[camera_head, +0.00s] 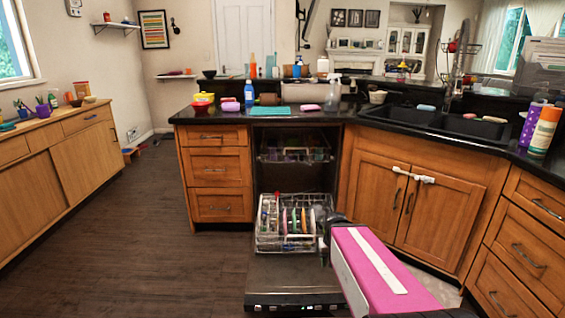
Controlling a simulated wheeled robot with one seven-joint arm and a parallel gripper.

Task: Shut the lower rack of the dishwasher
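The dishwasher stands open in the middle of the counter, with its door (293,275) folded down flat towards me. The lower rack (268,243) is pulled out over the door and holds plates and other dishes. The upper rack (293,157) sits inside the dark cavity. My arm reaches in from the bottom right, and its pink link hides part of the door's right side. My gripper (324,247) is at the right front corner of the lower rack. It is small and partly hidden by my arm, so I cannot tell whether it touches the rack or is open.
Wooden drawers (217,172) stand left of the dishwasher, and a sink cabinet (410,205) stands to its right. The black double sink (440,122) is above that cabinet. Bottles and bowls stand on the counter. The wooden floor (140,230) at left is clear.

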